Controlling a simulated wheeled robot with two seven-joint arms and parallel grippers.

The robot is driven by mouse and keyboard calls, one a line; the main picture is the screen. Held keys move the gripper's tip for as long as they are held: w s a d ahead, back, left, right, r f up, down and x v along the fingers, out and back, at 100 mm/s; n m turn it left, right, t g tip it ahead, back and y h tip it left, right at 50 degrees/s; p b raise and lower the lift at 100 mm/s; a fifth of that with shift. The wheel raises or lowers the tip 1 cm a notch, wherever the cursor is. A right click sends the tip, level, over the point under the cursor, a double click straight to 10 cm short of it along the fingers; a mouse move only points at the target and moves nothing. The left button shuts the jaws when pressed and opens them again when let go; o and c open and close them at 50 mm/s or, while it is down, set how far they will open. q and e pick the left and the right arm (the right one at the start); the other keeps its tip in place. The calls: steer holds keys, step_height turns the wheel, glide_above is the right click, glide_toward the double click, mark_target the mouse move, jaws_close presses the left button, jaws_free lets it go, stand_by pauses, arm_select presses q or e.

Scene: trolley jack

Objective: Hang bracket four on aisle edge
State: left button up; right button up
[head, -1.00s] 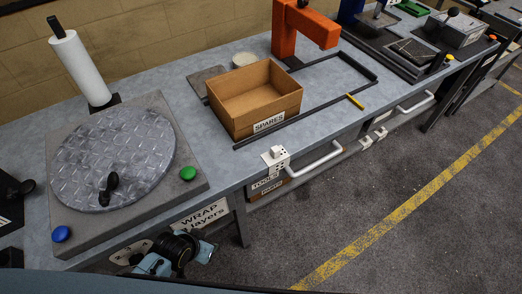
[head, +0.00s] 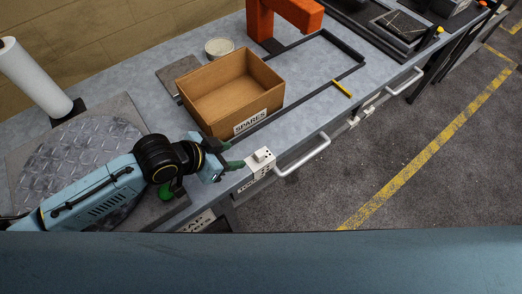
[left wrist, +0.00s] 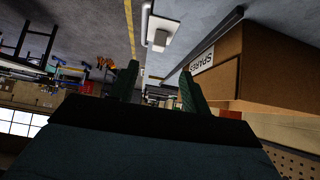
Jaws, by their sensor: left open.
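A white bracket (head: 261,161) with several dark dots sits on the bench's aisle edge, its front face hanging down over the edge above a label. It also shows in the left wrist view (left wrist: 160,35), ahead of the fingers. My left gripper (head: 230,155) is open and empty, just left of the bracket and apart from it, its dark green fingers pointing towards it. In the left wrist view both fingers (left wrist: 157,88) stand apart with a gap between them. My right gripper is in neither view.
The SPARES box (head: 230,92) stands close behind the gripper. Other small white pieces (head: 353,122) are on the edge further along, beyond a white rail handle (head: 303,156). A yellow stick (head: 341,88) lies near the edge. The aisle floor (head: 300,208) is clear.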

mark_target(259, 154)
arm_select(q)
steer(key=b+x, duration=0.1)
steer(key=x, duration=0.5)
steer(key=shift+s+d, duration=0.15)
steer(key=shift+s, duration=0.05)
steer(key=shift+w+d+f, duration=0.15)
steer(key=shift+d+f, duration=0.05)
steer(key=shift+f, duration=0.1)
steer(key=shift+w+d+f, duration=0.25)
steer(key=shift+f, duration=0.05)
steer(key=shift+b+x, duration=0.45)
steer(key=shift+x, duration=1.9)
steer(key=shift+w+r, duration=0.1)
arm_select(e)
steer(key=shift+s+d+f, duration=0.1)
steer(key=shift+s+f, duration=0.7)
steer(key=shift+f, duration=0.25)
arm_select(q)
steer(key=c, duration=1)
jaws_close()
steer(key=shift+r, duration=0.1)
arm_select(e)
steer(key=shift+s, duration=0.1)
